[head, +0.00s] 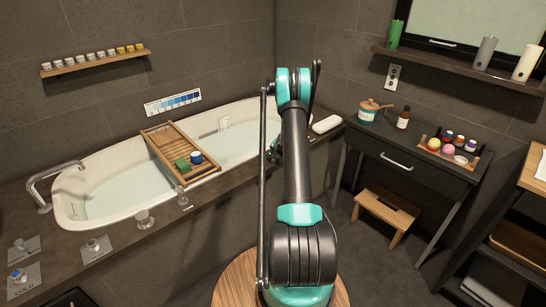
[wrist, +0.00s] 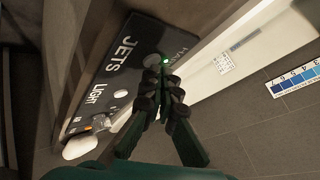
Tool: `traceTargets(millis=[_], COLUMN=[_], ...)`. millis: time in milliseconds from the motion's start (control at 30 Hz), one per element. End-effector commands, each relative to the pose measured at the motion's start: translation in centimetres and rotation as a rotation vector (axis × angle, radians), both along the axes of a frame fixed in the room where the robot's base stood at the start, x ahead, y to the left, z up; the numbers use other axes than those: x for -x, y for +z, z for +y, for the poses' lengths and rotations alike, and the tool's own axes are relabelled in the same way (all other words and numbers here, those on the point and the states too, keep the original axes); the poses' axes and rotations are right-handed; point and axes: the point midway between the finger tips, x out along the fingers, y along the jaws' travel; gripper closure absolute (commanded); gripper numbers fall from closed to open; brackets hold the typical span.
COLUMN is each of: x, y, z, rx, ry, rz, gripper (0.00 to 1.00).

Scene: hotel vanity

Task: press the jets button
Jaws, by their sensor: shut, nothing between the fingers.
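In the wrist view a black control panel (wrist: 112,62) carries the white words JETS and LIGHT. A round grey button (wrist: 152,60) sits beside the word JETS, and another grey button (wrist: 120,93) sits beside LIGHT. A small green light (wrist: 165,61) glows at the fingertips. My gripper (wrist: 163,78) is shut and empty, its tips over the panel's edge close to the JETS button. I cannot tell whether the tips touch it.
The white bathtub (head: 108,165) holds water, with a wooden bath tray (head: 165,150) across it. A white cushion (head: 326,124) lies on the tub's right end; it also shows in the wrist view (wrist: 82,146). A dark vanity table (head: 425,172) and a wooden stool (head: 387,208) stand at right.

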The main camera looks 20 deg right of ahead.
Motion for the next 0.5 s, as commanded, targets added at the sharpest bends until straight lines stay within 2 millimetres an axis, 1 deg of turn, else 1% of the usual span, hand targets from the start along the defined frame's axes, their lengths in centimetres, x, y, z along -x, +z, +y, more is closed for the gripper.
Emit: traceTargets(millis=[500], x=[-0.01], y=[-0.59], z=[0.01], rx=[0.000], ry=[0.000], rz=[0.000], gripper=[1.00])
